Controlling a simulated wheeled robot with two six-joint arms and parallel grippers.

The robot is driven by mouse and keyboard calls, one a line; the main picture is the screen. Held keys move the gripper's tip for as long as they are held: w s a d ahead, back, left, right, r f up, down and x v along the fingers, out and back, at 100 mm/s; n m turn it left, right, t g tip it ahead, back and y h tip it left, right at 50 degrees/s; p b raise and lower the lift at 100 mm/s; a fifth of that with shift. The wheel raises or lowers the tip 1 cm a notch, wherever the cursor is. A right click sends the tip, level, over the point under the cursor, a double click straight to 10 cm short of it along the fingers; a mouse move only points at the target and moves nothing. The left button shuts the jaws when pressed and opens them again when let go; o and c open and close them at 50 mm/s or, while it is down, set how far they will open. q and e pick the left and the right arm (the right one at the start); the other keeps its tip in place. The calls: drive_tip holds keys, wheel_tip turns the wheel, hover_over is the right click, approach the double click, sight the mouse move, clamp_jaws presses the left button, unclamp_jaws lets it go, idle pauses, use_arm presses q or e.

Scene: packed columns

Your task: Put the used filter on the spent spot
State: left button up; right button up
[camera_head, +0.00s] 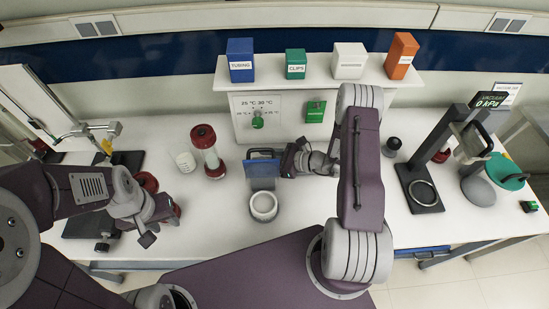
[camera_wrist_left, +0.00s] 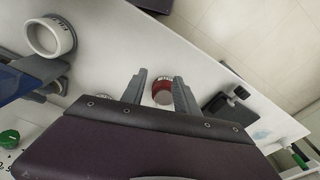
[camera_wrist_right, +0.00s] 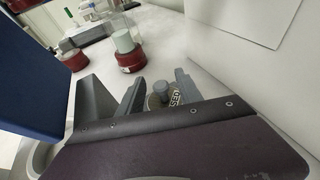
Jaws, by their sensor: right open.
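A small grey knobbed item with a partly hidden label that seems to read "USED" (camera_wrist_right: 161,94) lies between and beyond the fingers in the right wrist view. I take it for the used filter; the head view hides it. My right gripper (camera_head: 281,164) is open, pointing left behind an upright blue panel (camera_head: 262,168), also at the left of the right wrist view (camera_wrist_right: 35,75). My left gripper (camera_head: 172,213) is open at the left, with a red labelled thing (camera_wrist_left: 162,92) beyond its fingers. I cannot identify the spent spot.
A white ring-shaped cup (camera_head: 263,206) stands before the panel. A red-ended column (camera_head: 208,152) and a white ribbed cylinder (camera_head: 186,162) stand to the left. A black press-like stand (camera_head: 424,196) is at the right. The bench between cup and stand is partly covered by my right arm.

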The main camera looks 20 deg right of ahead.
drive_tip(key=b+v, duration=0.1)
drive_tip(key=v, duration=1)
drive_tip(key=shift+s+d, duration=0.2)
drive_tip(key=shift+d, duration=0.05)
